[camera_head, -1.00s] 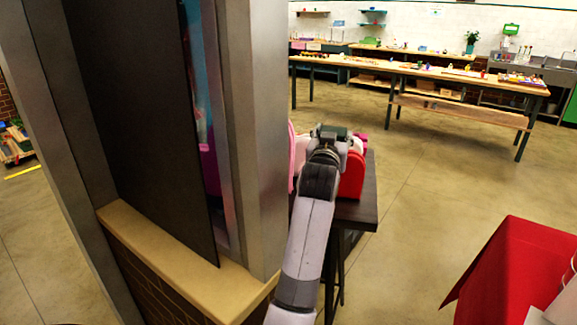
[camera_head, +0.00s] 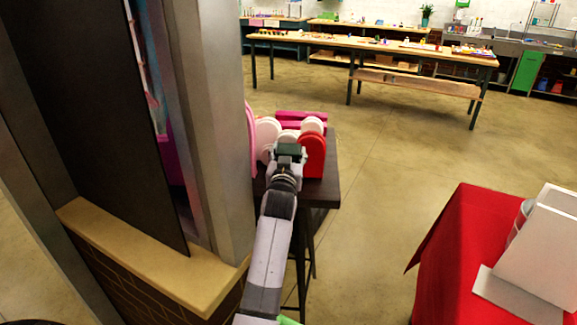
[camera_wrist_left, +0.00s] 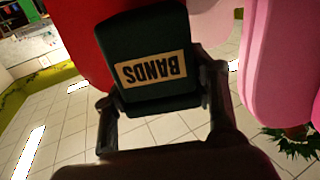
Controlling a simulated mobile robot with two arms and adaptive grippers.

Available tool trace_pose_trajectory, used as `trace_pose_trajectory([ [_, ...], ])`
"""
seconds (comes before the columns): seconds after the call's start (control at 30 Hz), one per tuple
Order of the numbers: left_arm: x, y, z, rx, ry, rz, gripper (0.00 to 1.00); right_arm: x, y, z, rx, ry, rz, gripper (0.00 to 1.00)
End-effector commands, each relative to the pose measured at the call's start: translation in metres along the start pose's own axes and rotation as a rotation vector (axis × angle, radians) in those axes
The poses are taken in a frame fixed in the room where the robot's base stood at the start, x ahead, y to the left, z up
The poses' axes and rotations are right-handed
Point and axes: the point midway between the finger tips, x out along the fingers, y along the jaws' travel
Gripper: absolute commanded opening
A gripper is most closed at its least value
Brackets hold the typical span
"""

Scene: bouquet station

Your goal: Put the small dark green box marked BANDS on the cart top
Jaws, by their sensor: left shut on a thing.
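The small dark green box (camera_head: 289,151) is held up in my left gripper (camera_head: 286,160), in front of the rounded red and white shapes. In the left wrist view the box (camera_wrist_left: 148,40) shows a tan label reading BANDS, upside down in the picture. The gripper's fingers (camera_wrist_left: 160,100) lie on both sides of the box and are shut on it. I cannot tell which surface is the cart top. My right gripper is not in view.
A dark stand (camera_head: 325,182) bears rounded red (camera_head: 312,155), white and pink shapes close to the box. A grey post (camera_head: 215,130) stands left of my arm. A red-covered table (camera_head: 440,265) with white panels is at right. Open floor (camera_head: 390,190) lies between.

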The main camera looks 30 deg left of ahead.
Motion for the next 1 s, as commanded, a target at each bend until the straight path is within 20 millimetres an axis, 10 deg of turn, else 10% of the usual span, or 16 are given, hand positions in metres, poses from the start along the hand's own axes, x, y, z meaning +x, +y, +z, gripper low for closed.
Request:
trace_pose_trajectory([
  [0.73,0.000,0.000,0.048,-0.001,0.003,0.001,0.22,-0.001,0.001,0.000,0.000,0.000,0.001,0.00],
  [0.77,0.000,0.000,0.049,-0.001,0.002,0.001,0.53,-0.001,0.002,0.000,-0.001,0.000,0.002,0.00],
  [1.0,0.000,0.000,0.048,0.000,0.001,0.001,0.69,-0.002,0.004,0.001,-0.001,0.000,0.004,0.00],
])
